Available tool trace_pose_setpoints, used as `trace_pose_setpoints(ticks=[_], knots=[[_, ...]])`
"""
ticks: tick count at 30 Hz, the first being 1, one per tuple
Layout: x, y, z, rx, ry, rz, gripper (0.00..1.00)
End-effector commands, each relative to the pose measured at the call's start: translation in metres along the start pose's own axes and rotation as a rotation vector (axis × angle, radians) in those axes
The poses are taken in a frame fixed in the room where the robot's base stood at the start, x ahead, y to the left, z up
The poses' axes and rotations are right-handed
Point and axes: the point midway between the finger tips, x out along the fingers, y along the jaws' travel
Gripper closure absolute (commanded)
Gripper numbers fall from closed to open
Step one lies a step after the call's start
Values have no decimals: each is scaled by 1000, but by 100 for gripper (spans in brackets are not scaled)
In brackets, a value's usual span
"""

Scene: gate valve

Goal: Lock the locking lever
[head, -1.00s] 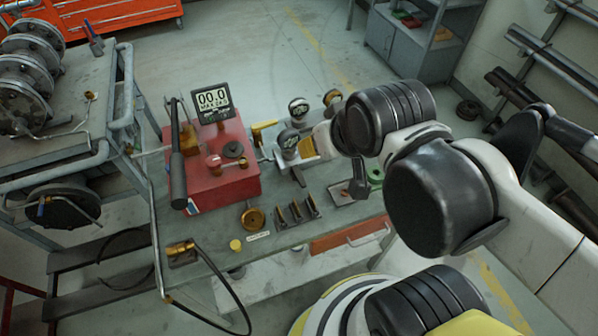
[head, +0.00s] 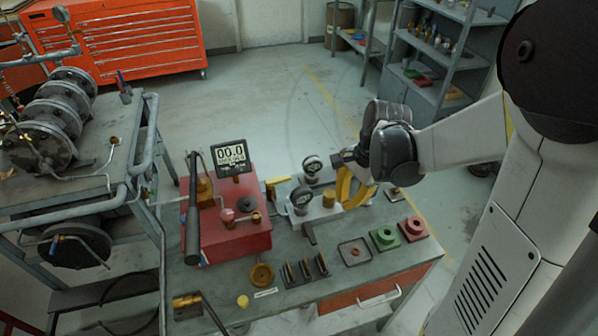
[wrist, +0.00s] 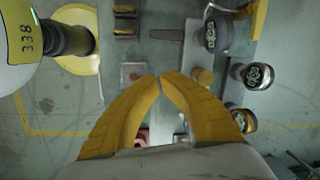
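My gripper (head: 347,207) hangs over the bench just right of the gauge fixture in the head view. In the wrist view its curved yellow fingers (wrist: 160,77) meet at the tips with nothing visible between them. A dark grey lever (head: 309,232) sticks out from the front of the gauge fixture (head: 283,203); it also shows in the wrist view (wrist: 166,34), apart from the fingertips. A yellow handle (head: 276,181) lies at the fixture's far left. I cannot tell for certain which of these is the locking lever.
A red pump box (head: 235,240) with a long black handle stands to the left. Dial gauges (head: 300,197) rise from the fixture. A square tray (head: 355,252), a green block (head: 384,237) and a red block (head: 414,228) sit at the bench's right.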

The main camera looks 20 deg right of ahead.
Motion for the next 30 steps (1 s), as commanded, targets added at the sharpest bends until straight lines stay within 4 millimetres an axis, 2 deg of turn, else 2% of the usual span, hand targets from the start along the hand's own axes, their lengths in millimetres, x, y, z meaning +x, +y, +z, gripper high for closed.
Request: trace_pose_setpoints(ticks=[4, 9, 23, 26, 30], knots=[[23, 2, -16, 156, -50, 44, 100], [36, 5, -24, 246, -78, 72, 100], [42, 6, -24, 260, -82, 77, 100], [52, 7, -24, 259, -82, 77, 100], [78, 8, -22, 258, -82, 77, 100]])
